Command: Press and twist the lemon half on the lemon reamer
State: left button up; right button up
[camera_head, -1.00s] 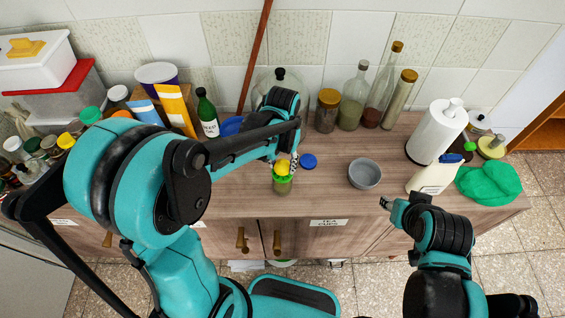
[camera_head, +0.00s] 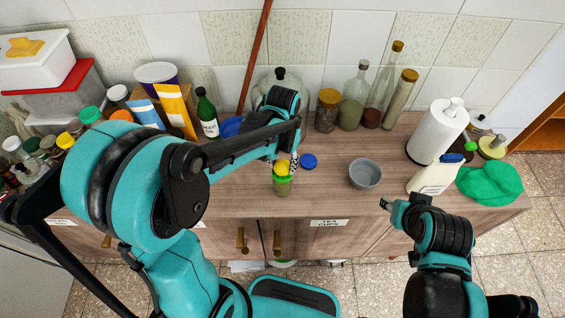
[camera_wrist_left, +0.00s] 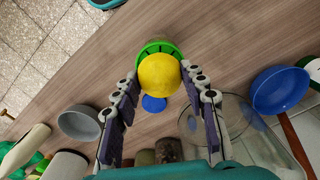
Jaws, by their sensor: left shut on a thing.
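The yellow lemon half (camera_head: 282,168) sits cut side down over the green lemon reamer (camera_head: 283,180), which tops a jar near the counter's front edge. My left gripper (camera_head: 288,164) reaches down from behind it. In the left wrist view, the fingers stand on both sides of the lemon half (camera_wrist_left: 160,75), shut on it, and the reamer's green rim (camera_wrist_left: 160,46) shows behind it. The lemon hides the reamer's cone. My right gripper (camera_head: 387,205) hangs apart at the counter's front edge, too small to tell if open.
A blue lid (camera_head: 308,161) lies just right of the reamer, and a grey bowl (camera_head: 365,174) stands further right. A white bottle (camera_head: 434,178) and a green cloth (camera_head: 489,184) are at the right. Bottles and a glass jar line the wall.

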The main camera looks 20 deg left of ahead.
pick_arm(q)
jog(key=shift+n, duration=0.4)
jog(key=n, duration=0.3)
jog(key=shift+f, duration=0.1)
jog(key=m, duration=0.3)
dwell(0.3)
jog(key=m, duration=0.3)
jog(key=shift+m+b, duration=0.35)
jog(key=shift+m, duration=0.05)
